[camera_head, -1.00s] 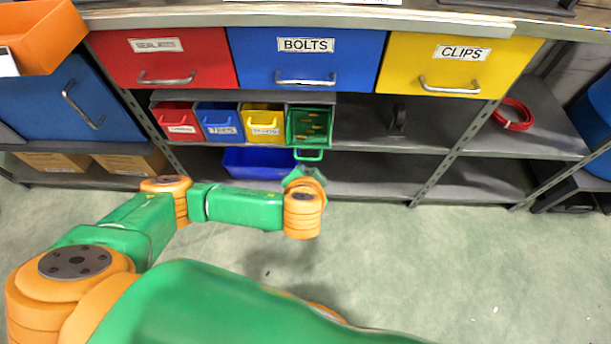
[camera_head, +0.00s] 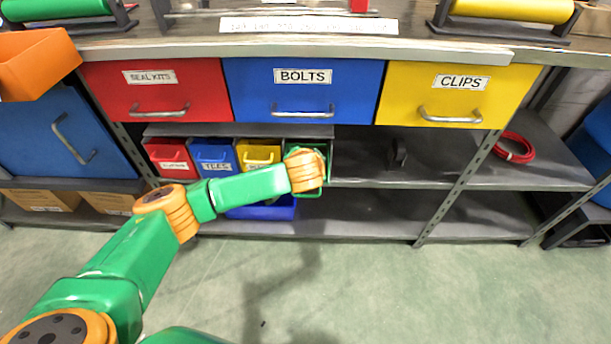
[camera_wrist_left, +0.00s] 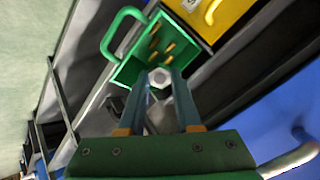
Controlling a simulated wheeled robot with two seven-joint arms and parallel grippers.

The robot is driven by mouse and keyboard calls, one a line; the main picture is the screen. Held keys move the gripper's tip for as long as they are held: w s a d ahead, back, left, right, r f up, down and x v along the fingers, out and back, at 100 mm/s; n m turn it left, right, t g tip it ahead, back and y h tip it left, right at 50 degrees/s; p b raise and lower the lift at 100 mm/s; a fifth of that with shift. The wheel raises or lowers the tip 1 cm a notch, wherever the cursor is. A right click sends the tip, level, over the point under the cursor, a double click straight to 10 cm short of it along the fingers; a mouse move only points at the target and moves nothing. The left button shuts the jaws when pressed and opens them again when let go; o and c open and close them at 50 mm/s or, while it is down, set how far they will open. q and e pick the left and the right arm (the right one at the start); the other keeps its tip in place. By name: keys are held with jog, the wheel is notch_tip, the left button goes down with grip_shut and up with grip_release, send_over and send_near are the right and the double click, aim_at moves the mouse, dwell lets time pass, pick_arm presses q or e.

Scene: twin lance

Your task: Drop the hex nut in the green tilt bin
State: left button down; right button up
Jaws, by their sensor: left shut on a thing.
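The silver hex nut (camera_wrist_left: 159,78) is held between the fingertips of my left gripper (camera_wrist_left: 161,84) in the left wrist view. Beyond it the green tilt bin (camera_wrist_left: 126,72) is tipped open, with several small brass-coloured pieces inside and a green loop handle. The nut appears over the bin's edge in that view, but I cannot tell its height above the bin. In the head view my orange wrist covers most of the green bin (camera_head: 327,156), and the fingers and nut are hidden. My right gripper is not in view.
Red (camera_head: 170,158), blue (camera_head: 213,156) and yellow (camera_head: 258,153) small bins stand left of the green one. A blue tray (camera_head: 262,211) sits on the shelf below. Large drawers, including the blue BOLTS drawer (camera_head: 303,92), are above. The shelf to the right is mostly clear.

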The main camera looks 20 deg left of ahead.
pick_arm(q)
jog(key=shift+w, duration=0.25)
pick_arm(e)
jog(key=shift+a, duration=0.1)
pick_arm(q)
jog(key=c, duration=0.5)
grip_release()
jog(key=p+v, duration=0.2)
jog(key=v, duration=0.5)
jog(key=shift+p, duration=0.3)
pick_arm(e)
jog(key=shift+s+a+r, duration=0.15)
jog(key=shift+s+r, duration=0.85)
